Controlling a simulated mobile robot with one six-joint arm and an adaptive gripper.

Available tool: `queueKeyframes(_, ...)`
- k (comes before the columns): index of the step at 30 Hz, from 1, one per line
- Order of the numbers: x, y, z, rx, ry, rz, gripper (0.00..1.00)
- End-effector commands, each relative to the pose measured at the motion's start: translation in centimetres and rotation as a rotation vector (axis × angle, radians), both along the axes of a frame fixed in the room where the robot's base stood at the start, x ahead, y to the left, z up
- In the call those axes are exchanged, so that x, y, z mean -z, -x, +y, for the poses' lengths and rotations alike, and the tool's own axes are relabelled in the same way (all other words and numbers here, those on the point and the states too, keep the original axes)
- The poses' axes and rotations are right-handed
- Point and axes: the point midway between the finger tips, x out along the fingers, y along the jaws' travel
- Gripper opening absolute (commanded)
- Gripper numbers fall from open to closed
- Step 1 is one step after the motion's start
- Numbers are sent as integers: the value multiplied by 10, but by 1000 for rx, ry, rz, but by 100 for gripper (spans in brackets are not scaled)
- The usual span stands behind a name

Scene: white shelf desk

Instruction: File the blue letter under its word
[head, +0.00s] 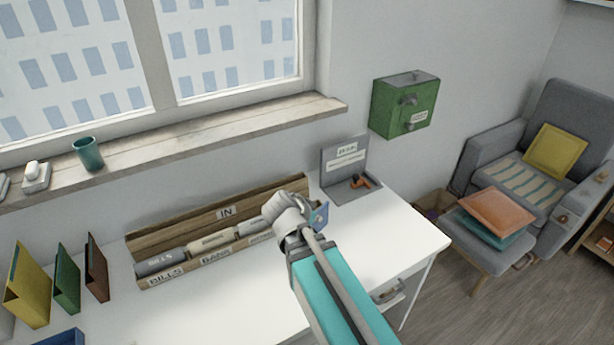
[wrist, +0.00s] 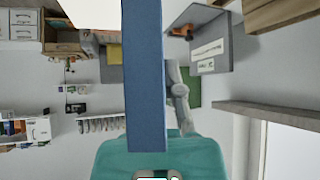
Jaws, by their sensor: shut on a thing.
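The blue letter (head: 320,217) is held at my gripper (head: 311,212) in the head view, mostly hidden behind the gripper. In the wrist view the blue letter (wrist: 145,75) is a long, narrow upright band across the middle. My gripper is shut on it, over the right end of the wooden sorter (head: 133,243). The sorter has an "IN" label on its back and front labels reading "BILLS" (head: 167,277) and "BANK" (head: 215,256). A third label to their right is partly hidden by my gripper. Grey and cream items lie in its compartments.
A grey stand with a labelled back (head: 345,165) is right of the sorter. A green wall box (head: 404,103) hangs above. Yellow, green and brown upright folders (head: 66,278) stand at the left. The white desk (head: 235,305) is clear in front of the sorter.

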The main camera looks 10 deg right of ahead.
Motion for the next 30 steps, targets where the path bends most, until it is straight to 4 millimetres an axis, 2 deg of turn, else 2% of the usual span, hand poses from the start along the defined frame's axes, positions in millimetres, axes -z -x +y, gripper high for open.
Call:
queueKeyframes(8, 0, -1, -4, 8, 0, 0, 0)
queueKeyframes(14, 2, -17, -5, 30, 0, 1, 0)
queueKeyframes(20, 9, -61, -5, 96, -4, 3, 0)
queueKeyframes(30, 21, -164, -11, 268, -4, 1, 0)
